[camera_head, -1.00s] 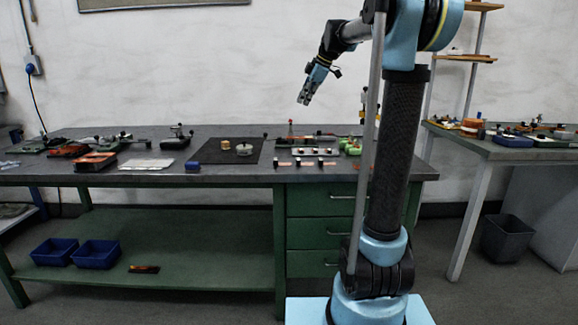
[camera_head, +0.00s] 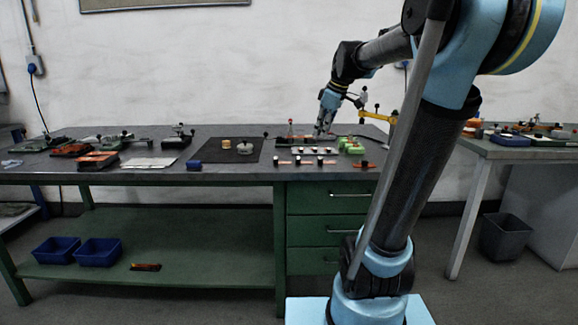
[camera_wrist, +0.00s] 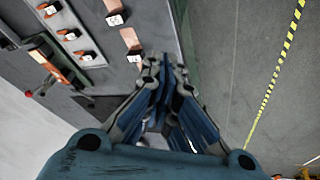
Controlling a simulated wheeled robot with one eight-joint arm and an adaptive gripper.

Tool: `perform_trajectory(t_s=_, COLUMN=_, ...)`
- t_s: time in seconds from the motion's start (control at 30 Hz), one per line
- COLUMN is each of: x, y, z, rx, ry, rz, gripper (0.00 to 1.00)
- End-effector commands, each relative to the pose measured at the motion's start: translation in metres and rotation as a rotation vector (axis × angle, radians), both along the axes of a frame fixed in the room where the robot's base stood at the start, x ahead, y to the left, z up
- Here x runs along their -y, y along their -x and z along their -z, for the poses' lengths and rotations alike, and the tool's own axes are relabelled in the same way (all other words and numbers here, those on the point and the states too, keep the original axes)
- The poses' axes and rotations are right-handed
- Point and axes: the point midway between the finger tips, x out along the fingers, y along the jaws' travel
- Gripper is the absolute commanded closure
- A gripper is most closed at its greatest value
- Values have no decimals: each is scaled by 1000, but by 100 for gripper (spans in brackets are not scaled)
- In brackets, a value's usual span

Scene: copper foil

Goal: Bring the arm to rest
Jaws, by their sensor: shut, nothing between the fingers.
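My gripper (camera_head: 320,133) is at the end of the lowered arm, in front of the wall and over the right part of the workbench (camera_head: 230,176) in the head view. Its fingers also show in the wrist view (camera_wrist: 165,75), shut and empty. They point down past the bench edge area, with copper-coloured strips and small white-topped blocks (camera_wrist: 116,20) to their left. The exact height of the fingertips above the bench cannot be told.
A dark mat (camera_head: 228,150) with small round pieces lies left of the gripper. Green parts (camera_head: 350,146) and a yellow fixture (camera_head: 378,116) stand close to its right. A second table (camera_head: 520,152) is at the right.

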Motion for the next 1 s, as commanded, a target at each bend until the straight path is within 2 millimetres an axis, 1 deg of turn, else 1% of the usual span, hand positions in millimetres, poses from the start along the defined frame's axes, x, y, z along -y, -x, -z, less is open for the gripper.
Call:
perform_trajectory(t_s=0.03, x=5, y=18, z=12, rx=-17, ry=1, rz=50, gripper=100)
perform_trajectory(t_s=0.1, x=11, y=41, z=29, rx=-43, ry=-1, rz=129, gripper=100)
perform_trajectory(t_s=0.27, x=25, y=92, z=70, rx=-97, ry=-3, rz=311, gripper=100)
perform_trajectory(t_s=0.3, x=29, y=104, z=80, rx=-109, ry=-4, rz=357, gripper=100)
perform_trajectory(t_s=0.37, x=34, y=122, z=97, rx=-126, ry=-5, rz=428, gripper=100)
perform_trajectory(t_s=0.5, x=46, y=164, z=138, rx=-161, ry=-5, rz=592, gripper=100)
perform_trajectory(t_s=0.57, x=52, y=182, z=156, rx=-173, ry=-5, rz=663, gripper=100)
perform_trajectory(t_s=0.6, x=55, y=193, z=168, rx=-181, ry=-6, rz=711, gripper=100)
perform_trajectory(t_s=0.7, x=63, y=219, z=198, rx=-196, ry=-7, rz=824, gripper=100)
perform_trajectory(t_s=0.8, x=69, y=240, z=223, rx=-207, ry=-7, rz=921, gripper=100)
perform_trajectory(t_s=0.9, x=74, y=254, z=242, rx=-214, ry=-9, rz=992, gripper=100)
perform_trajectory(t_s=1.0, x=77, y=262, z=252, rx=-216, ry=-10, rz=1032, gripper=100)
